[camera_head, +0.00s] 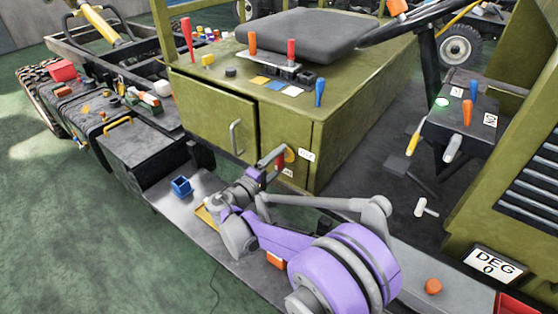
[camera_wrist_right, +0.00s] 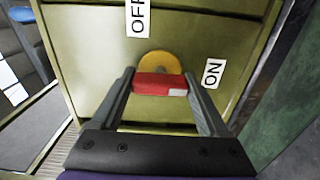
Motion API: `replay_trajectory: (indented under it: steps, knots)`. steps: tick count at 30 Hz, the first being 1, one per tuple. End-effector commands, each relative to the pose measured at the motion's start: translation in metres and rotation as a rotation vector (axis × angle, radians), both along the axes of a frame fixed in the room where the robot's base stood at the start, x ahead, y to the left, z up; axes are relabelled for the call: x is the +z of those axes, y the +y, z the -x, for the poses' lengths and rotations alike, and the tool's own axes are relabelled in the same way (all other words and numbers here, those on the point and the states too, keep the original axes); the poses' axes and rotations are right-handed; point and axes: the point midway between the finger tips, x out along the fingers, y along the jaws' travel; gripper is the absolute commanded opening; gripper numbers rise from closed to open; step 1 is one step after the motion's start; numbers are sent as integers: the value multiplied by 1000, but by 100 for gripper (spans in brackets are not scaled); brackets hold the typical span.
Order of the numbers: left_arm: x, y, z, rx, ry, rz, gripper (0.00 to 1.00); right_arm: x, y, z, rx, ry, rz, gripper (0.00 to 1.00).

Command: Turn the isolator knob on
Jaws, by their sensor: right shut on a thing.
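The isolator knob is a red bar with a white patch at one end. In the wrist view the red knob (camera_wrist_right: 158,85) lies crosswise between the fingers of my right gripper (camera_wrist_right: 160,82), which is shut on its two ends. Its white end points right, towards the ON label (camera_wrist_right: 212,73). Behind it is a yellow disc (camera_wrist_right: 158,63); the OFF label (camera_wrist_right: 138,18) is above. In the head view my right gripper (camera_head: 277,160) is at the green cabinet's front face, beside the yellow disc (camera_head: 290,156), and mostly covers the knob. My left gripper is not in view.
The green cabinet (camera_head: 340,140) carries a dark seat (camera_head: 303,37) and several coloured levers. A blue open box (camera_head: 181,186) stands on the grey step left of my arm.

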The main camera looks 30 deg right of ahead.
Motion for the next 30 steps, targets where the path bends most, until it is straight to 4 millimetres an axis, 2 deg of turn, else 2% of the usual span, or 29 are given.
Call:
replay_trajectory:
  steps: [5, 6, 9, 16, 20, 30]
  knots:
    - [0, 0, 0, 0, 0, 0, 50, -1, 1, 0, 1, -2, -3, 22]
    - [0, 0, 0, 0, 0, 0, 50, -1, 1, 0, 1, -2, -3, 83]
    - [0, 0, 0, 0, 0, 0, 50, -1, 1, 0, 1, -1, -3, 100]
    - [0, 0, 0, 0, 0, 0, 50, 0, 1, 0, 1, -1, -1, 100]
    - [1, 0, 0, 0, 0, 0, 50, 0, 10, 3, 2, -1, -1, 100]
    - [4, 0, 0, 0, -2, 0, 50, 0, 71, 28, 5, 0, -2, 100]
